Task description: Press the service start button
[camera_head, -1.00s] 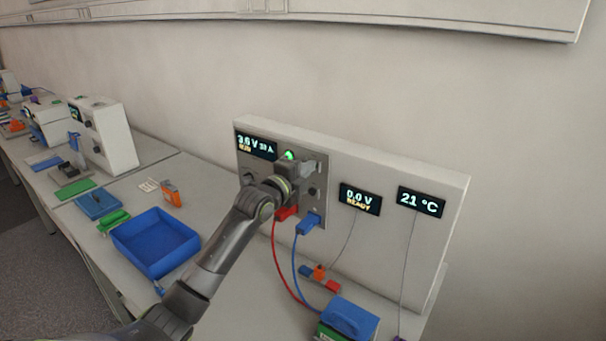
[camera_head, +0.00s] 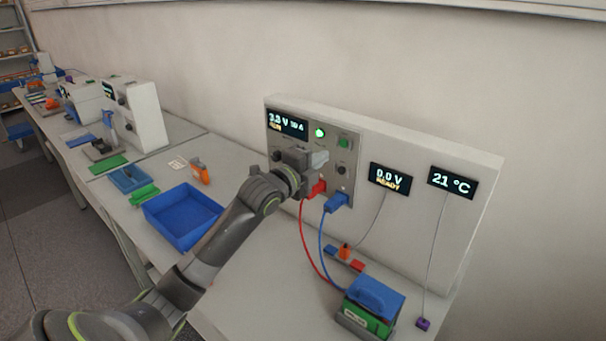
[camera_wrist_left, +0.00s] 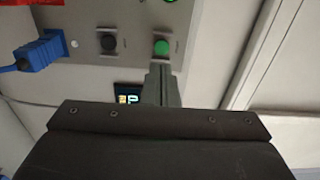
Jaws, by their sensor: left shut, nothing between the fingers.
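A grey control panel (camera_head: 300,150) is set in the upright white cabinet. A round green button or lamp (camera_head: 320,132) on it glows, with a dimmer green one (camera_head: 344,142) to its right. Labels are too small to read, so I cannot tell which is service start. My left gripper (camera_head: 319,160) is shut and empty, in front of the panel just below the glowing green one. In the left wrist view its fingers (camera_wrist_left: 160,80) point toward a green button (camera_wrist_left: 161,47); contact cannot be made out. A black button (camera_wrist_left: 108,42) sits beside it. My right gripper is out of view.
A panel display (camera_head: 288,125) reads about 3.3 V. Red (camera_head: 317,188) and blue (camera_head: 337,201) plugs sit below the gripper, with cables hanging to a battery pack (camera_head: 372,300). A blue tray (camera_head: 182,216) stands on the bench to the left.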

